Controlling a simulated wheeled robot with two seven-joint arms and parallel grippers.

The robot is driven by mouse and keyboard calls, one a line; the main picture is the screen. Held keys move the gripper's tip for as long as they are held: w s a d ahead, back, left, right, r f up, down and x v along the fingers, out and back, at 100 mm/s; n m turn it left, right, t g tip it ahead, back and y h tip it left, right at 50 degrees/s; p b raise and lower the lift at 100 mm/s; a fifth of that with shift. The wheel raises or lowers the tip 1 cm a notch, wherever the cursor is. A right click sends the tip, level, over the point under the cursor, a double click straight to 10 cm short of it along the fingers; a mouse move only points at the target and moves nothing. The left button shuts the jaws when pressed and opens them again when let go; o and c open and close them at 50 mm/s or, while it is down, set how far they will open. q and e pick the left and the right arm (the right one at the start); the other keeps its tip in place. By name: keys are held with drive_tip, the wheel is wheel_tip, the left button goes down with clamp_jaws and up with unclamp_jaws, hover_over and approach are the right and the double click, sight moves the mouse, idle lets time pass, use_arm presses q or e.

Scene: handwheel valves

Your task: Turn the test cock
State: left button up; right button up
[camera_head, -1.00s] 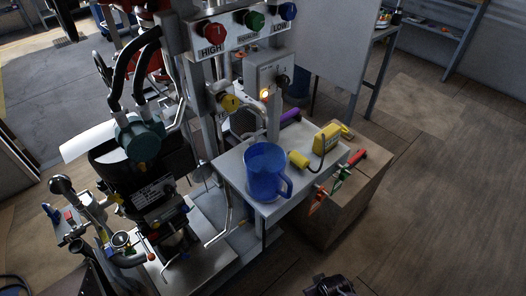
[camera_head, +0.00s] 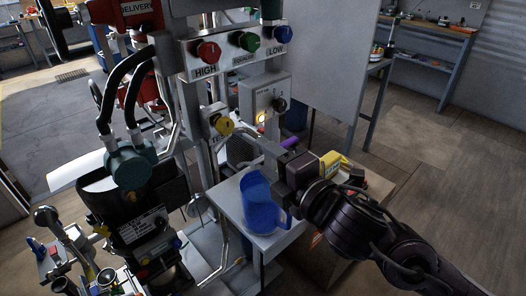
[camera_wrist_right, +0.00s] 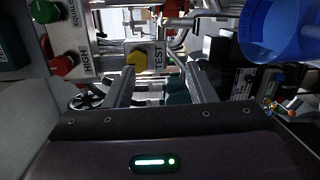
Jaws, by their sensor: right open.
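The test cock has a yellow round knob (camera_head: 224,126) on the upright frame, above a TEST label. In the right wrist view the yellow knob (camera_wrist_right: 136,59) shows beyond the fingertips, nearer the left finger, with the TEST label to its right. My right gripper (camera_head: 250,132) reaches in from the right, its fingers pointing at the knob. In its wrist view my right gripper (camera_wrist_right: 161,72) is open with nothing between the fingers, and a gap to the knob seems to remain. My left gripper is not in view.
A blue jug (camera_head: 262,203) stands on the shelf below my right arm. A grey box with a black knob (camera_head: 279,104) is just above the gripper. Red (camera_head: 208,52), green and blue knobs sit on the panel above. A yellow device (camera_head: 330,163) lies behind my wrist.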

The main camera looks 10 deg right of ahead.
sight(228, 129)
drive_tip(key=w+a+r+n, duration=0.1)
drive_tip(key=w+a, duration=0.1)
drive_tip(key=w+a+r+n+y+p, duration=0.1)
drive_tip(key=w+a+n, duration=0.1)
drive_tip(key=w+a+r+n+y, duration=0.1)
drive_tip(key=w+a, duration=0.1)
drive_tip(key=shift+n, duration=0.4)
drive_tip(key=shift+f, duration=0.1)
idle(0.3)
drive_tip(key=c, duration=0.7)
